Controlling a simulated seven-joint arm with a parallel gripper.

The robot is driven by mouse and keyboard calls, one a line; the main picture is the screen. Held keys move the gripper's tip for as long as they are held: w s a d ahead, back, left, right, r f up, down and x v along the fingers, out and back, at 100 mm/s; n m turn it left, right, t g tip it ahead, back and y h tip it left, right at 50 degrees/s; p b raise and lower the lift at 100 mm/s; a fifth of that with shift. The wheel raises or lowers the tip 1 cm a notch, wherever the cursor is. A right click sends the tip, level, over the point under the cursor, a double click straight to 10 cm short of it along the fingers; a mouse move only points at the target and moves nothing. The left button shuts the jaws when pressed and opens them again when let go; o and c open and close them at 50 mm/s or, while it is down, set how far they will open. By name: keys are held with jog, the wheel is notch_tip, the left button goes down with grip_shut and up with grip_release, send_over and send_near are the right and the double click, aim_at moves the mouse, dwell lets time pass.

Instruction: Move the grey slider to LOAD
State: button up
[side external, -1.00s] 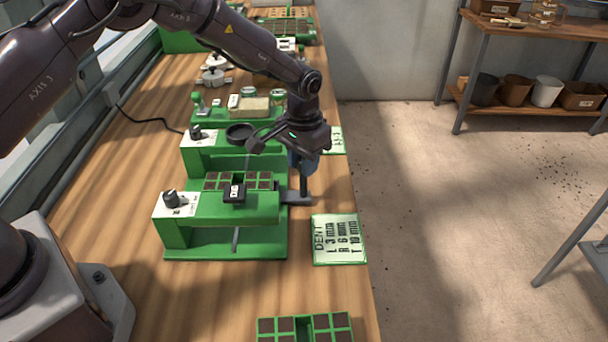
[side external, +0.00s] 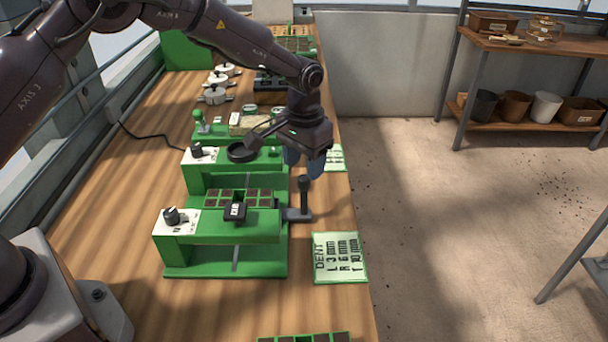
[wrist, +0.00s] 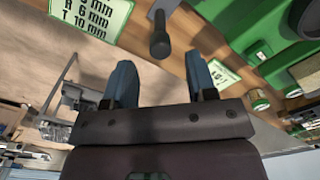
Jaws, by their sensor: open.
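The grey slider (side external: 298,214) sits at the right side of the front green seeder (side external: 222,225), with a dark upright handle post (side external: 304,190) on it. In the wrist view the post (wrist: 160,42) shows ahead of and between my fingers. My gripper (side external: 304,166) is just above the post, with its two blue fingers spread apart and nothing between them. In the wrist view my gripper (wrist: 160,68) is open and clear of the post. I cannot read any LOAD mark.
A card reading DENT (side external: 340,258) lies right of the seeder near the table edge. A white panel with a dark knob (side external: 172,216) is on the seeder's left. A second green seeder (side external: 200,180) stands behind. Part of a green tray (side external: 305,338) shows at the front.

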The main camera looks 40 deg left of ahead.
notch_tip(320, 180, up, 9)
jog(key=shift+f, duration=0.15)
jog(key=shift+f, duration=0.1)
jog(key=s+a+r+t, duration=0.2)
jog(key=s+r, duration=0.2)
jog(key=s, duration=0.6)
jog(key=s+a+r+t, duration=0.1)
jog(key=s+a+r, duration=0.2)
jog(key=s, duration=0.7)
jog(key=s+a+r+t, duration=0.2)
jog(key=s+r, duration=0.4)
jog(key=s, duration=0.4)
jog(key=shift+a+t, duration=0.15)
jog(key=shift+t, duration=0.15)
jog(key=shift+s, duration=0.1)
